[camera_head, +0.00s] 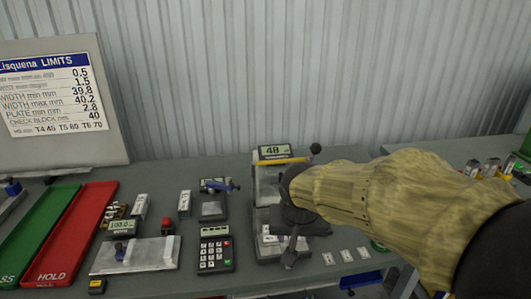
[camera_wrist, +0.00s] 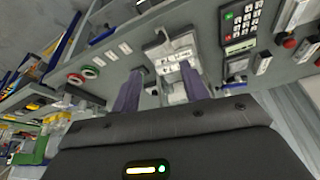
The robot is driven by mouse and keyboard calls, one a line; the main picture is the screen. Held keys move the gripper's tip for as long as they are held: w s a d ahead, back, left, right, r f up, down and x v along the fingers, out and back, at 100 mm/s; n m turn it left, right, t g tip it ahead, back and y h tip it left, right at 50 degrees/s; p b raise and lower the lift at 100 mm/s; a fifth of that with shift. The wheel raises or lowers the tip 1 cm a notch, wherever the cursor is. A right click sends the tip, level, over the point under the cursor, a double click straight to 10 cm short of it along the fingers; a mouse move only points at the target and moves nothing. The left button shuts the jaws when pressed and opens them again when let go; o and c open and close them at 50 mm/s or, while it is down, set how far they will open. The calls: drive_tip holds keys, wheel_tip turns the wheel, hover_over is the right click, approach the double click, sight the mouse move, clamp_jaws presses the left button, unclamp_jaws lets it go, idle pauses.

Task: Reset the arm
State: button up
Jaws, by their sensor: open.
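My arm, in a yellowish sleeve, reaches in from the right in the head view. My gripper (camera_head: 290,250) points down over a grey bench device with a display reading about 48 (camera_head: 283,152), and it hides part of that device. In the wrist view my gripper (camera_wrist: 160,75) has its two dark fingers apart. The lower part of the device (camera_wrist: 172,46), with a pale label, shows beyond and between the fingertips. I see nothing held. I cannot tell whether the fingers touch the device.
The grey table holds a keypad unit (camera_head: 216,251), a metal plate block (camera_head: 136,255), a red HOLD tray (camera_head: 70,235) and a green tray (camera_head: 35,228). Small white labelled tags (camera_head: 345,256) lie right of the device. A limits board (camera_head: 58,105) stands at the left back.

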drive_tip(key=s+d+f+n+g+p, duration=0.1)
drive_tip(key=s+d+f+p, duration=0.1)
drive_tip(key=s+d+f, duration=0.3)
wheel_tip(320, 180, down, 4)
drive_tip(key=shift+s+f+n+g+y, duration=0.1)
drive_tip(key=shift+s+n+g+y, duration=0.25)
drive_tip(key=shift+s, duration=0.8)
